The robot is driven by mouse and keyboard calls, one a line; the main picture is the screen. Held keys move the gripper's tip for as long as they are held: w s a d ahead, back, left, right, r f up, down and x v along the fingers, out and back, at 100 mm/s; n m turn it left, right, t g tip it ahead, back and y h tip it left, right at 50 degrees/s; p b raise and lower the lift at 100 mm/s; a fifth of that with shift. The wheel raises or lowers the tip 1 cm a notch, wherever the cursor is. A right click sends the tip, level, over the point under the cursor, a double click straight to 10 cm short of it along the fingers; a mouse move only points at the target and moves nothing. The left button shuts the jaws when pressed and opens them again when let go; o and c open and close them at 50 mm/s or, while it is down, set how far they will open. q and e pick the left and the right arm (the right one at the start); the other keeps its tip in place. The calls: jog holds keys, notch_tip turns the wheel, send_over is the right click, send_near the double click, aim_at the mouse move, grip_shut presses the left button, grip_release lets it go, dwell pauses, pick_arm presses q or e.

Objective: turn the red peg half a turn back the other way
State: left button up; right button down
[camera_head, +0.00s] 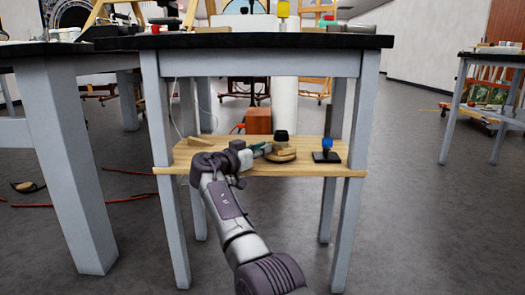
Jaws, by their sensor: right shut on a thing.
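A small red piece (328,19) stands on the dark top of the middle table; it may be the red peg, but it is too small to tell its turn. My right gripper (266,150) reaches in over the wooden lower shelf. It is shut at the left edge of a round wooden piece (282,157) with a dark knob (281,137). The exact contact is too small to see clearly. A blue peg (326,144) stands upright on a black base at the right of the shelf, apart from the gripper. My left gripper is not in view.
The wooden shelf (345,172) sits between the table's grey legs (361,150), under the dark tabletop (250,42). A yellow piece (283,9) stands on the tabletop. Red cables lie on the floor at left.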

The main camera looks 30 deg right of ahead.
dwell(0.3)
jog(key=c, duration=1.4)
grip_release()
jog(key=shift+d, duration=0.1)
jog(key=shift+c, duration=0.2)
jog(key=v, duration=1.2)
